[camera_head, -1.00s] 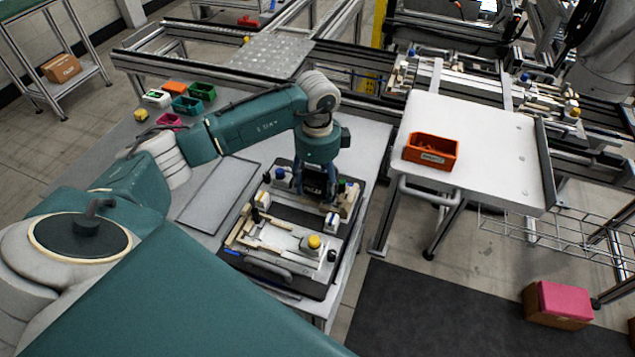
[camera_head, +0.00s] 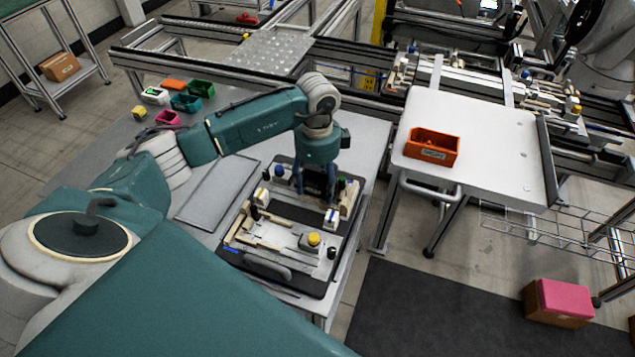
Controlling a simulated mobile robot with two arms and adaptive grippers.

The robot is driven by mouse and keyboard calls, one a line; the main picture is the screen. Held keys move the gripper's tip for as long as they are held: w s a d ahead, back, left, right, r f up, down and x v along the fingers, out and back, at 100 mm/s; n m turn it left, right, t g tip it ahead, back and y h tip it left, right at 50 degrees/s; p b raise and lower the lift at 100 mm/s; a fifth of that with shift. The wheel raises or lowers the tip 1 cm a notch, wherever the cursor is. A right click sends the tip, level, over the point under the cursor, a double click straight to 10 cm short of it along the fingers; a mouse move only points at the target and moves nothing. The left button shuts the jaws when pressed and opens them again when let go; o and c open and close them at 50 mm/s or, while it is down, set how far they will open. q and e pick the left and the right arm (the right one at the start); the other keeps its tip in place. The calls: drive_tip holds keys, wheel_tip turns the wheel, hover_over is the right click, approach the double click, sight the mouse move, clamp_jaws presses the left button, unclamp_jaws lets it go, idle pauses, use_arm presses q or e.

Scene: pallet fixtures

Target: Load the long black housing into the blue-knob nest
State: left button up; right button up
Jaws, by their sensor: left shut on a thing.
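My left gripper (camera_head: 314,198) points down over the far part of the dark fixture pallet (camera_head: 322,284) on the grey table. It is shut on the long black housing (camera_head: 316,183), which is mostly hidden between the fingers. A yellow knob (camera_head: 314,239) stands on the nearer nest. My right gripper is not in view.
An empty grey tray (camera_head: 218,195) lies left of the pallet. Small coloured bins (camera_head: 186,103) stand at the table's far left. A white table with an orange bin (camera_head: 432,147) is to the right, across a gap. A conveyor runs behind.

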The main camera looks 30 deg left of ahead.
use_arm(q)
drive_tip(key=shift+f, duration=0.3)
drive_tip(key=o, duration=1.3)
drive_tip(key=shift+r, duration=0.1)
wheel_tip(320, 180, up, 12)
